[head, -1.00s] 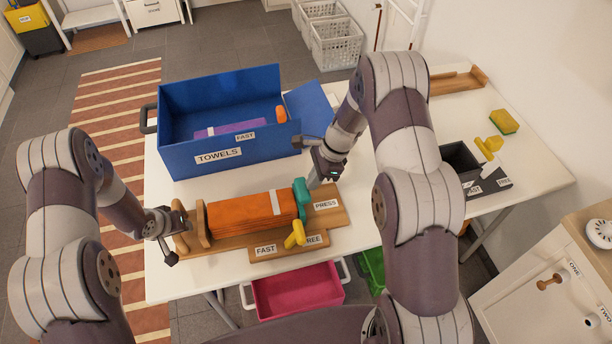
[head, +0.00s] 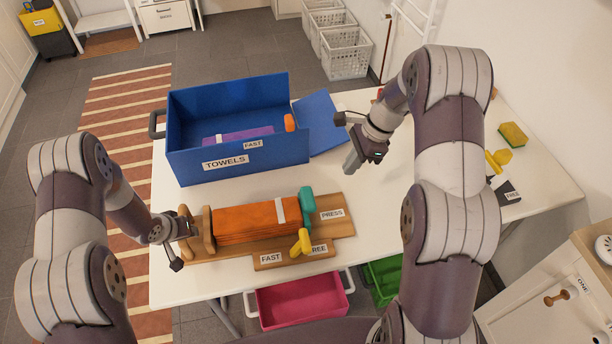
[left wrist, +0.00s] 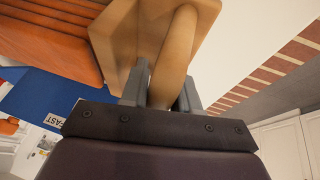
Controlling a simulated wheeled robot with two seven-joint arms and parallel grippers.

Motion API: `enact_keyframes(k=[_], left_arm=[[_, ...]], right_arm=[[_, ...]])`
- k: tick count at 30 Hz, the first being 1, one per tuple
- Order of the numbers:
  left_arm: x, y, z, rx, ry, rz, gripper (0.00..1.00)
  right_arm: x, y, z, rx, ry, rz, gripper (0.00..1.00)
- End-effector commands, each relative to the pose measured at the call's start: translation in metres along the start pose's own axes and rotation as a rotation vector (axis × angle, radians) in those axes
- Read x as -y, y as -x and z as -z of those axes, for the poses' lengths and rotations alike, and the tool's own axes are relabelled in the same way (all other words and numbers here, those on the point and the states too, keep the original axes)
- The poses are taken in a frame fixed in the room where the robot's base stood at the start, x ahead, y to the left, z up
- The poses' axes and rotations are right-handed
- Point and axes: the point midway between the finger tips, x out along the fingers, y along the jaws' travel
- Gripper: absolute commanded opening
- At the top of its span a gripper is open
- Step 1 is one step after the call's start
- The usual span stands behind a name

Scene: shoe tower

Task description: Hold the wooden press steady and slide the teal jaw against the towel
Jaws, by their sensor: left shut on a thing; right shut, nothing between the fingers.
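The wooden press (head: 330,228) lies on the white table, labelled PRESS, FAST and FREE. An orange towel (head: 255,219) sits in it between a wooden end (head: 208,229) on the left and the teal jaw (head: 307,205) on the right. The jaw looks up against the towel's right end. A yellow lever (head: 301,242) stands at the front by the FREE label. My left gripper (head: 178,230) is shut on the press's wooden handle, which shows between its fingers in the left wrist view (left wrist: 172,60). My right gripper (head: 352,160) is shut and empty, above the table behind and right of the jaw.
A blue TOWELS box (head: 240,160) with a purple towel inside stands behind the press, its blue flap (head: 320,125) near my right gripper. A pink drawer (head: 300,303) and green bin (head: 385,280) are below the front edge. A yellow sponge (head: 513,135) lies at right.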

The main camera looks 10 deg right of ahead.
Motion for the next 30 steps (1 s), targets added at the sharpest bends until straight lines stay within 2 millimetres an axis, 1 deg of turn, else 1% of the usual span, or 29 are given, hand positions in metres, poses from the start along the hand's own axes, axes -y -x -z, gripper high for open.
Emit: enact_keyframes(k=[2, 4, 5, 6, 8, 9, 11, 12, 14, 15, 17, 18, 20, 21, 22, 23, 24, 26, 27, 29, 30], left_arm=[[0.001, -0.001, -0.001, 0.002, 0.002, 0.001, 0.00], [0.001, -0.001, -0.001, 0.002, 0.002, 0.002, 0.00], [0.001, -0.001, -0.001, 0.002, 0.002, 0.002, 0.00], [0.001, -0.001, -0.001, 0.002, 0.002, 0.002, 0.00], [0.001, -0.001, -0.001, 0.002, 0.002, 0.002, 0.00], [0.001, 0.000, -0.001, 0.002, 0.002, 0.002, 0.00], [0.001, 0.000, -0.001, 0.003, 0.002, 0.002, 0.00], [0.001, 0.000, -0.001, 0.003, 0.002, 0.002, 0.00], [0.001, 0.000, -0.001, 0.003, 0.002, 0.002, 0.00], [0.001, 0.000, -0.001, 0.003, 0.002, 0.002, 0.00], [0.001, 0.000, -0.001, 0.003, 0.002, 0.002, 0.00], [0.001, 0.000, -0.001, 0.003, 0.002, 0.002, 0.00], [0.001, 0.000, -0.001, 0.003, 0.002, 0.002, 0.00], [0.001, 0.000, -0.001, 0.003, 0.002, 0.002, 0.00], [0.001, 0.000, -0.001, 0.003, 0.002, 0.002, 0.00], [0.001, 0.000, -0.001, 0.003, 0.002, 0.002, 0.00], [0.001, 0.000, -0.001, 0.003, 0.002, 0.002, 0.00], [0.001, 0.000, -0.001, 0.003, 0.002, 0.002, 0.00], [0.001, 0.000, -0.001, 0.003, 0.002, 0.002, 0.00], [0.001, 0.000, -0.001, 0.003, 0.002, 0.002, 0.00], [0.001, 0.000, -0.001, 0.003, 0.002, 0.002, 0.00]], right_arm=[[-0.001, 0.006, 0.004, 0.000, -0.010, 0.002, 0.00], [-0.007, -0.001, 0.023, 0.009, -0.053, -0.016, 0.00], [-0.011, -0.004, 0.037, -0.013, -0.046, -0.035, 0.00], [-0.015, -0.006, 0.060, -0.077, -0.009, -0.053, 0.00], [-0.014, -0.006, 0.103, -0.217, 0.060, -0.056, 0.00], [-0.008, -0.003, 0.135, -0.329, 0.116, -0.042, 0.00], [0.008, 0.007, 0.180, -0.502, 0.218, 0.003, 0.00], [0.024, 0.016, 0.205, -0.606, 0.296, 0.048, 0.00], [0.051, 0.029, 0.230, -0.732, 0.431, 0.130, 0.00], [0.070, 0.036, 0.239, -0.792, 0.529, 0.193, 0.00], [0.099, 0.044, 0.241, -0.845, 0.693, 0.294, 0.00], [0.115, 0.046, 0.235, -0.851, 0.810, 0.360, 0.00], [0.134, 0.042, 0.217, -0.814, 0.988, 0.454, 0.00], [0.141, 0.036, 0.200, -0.757, 1.108, 0.507, 0.00], [0.142, 0.030, 0.186, -0.699, 1.195, 0.538, 0.00], [0.140, 0.023, 0.171, -0.629, 1.277, 0.561, 0.00], [0.133, 0.013, 0.152, -0.520, 1.377, 0.578, 0.00], [0.112, -0.002, 0.126, -0.338, 1.498, 0.571, 0.00], [0.095, -0.009, 0.112, -0.215, 1.558, 0.547, 0.00], [0.068, -0.015, 0.096, -0.040, 1.615, 0.493, 0.00], [0.050, -0.017, 0.088, 0.065, 1.632, 0.450, 0.00]])
